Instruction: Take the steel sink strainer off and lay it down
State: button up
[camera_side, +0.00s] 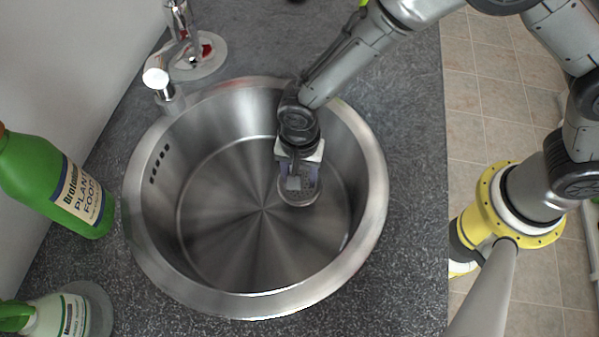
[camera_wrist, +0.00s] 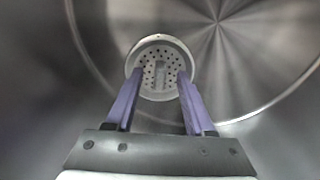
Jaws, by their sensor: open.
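The steel sink strainer (camera_side: 299,199) is a small round perforated disc on the floor of the round sink, right of its middle. In the wrist view the strainer (camera_wrist: 160,54) shows its holes, a pale rim and a raised grip at its centre. My gripper (camera_side: 297,185) is down inside the sink, over the strainer. In the wrist view my gripper (camera_wrist: 160,78) is open, with one purple finger on each side of the raised grip. I cannot tell whether the fingers touch the strainer.
The steel sink (camera_side: 377,187) has a raised rim around my arm. A chrome tap (camera_side: 180,40) stands at the back left. A green plant food bottle (camera_side: 55,185) and a spray bottle (camera_side: 55,314) stand at the left. The dark counter (camera_side: 415,200) is clear right of the sink.

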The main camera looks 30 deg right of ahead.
jog(key=shift+f, duration=0.1)
grip_shut()
dwell(0.6)
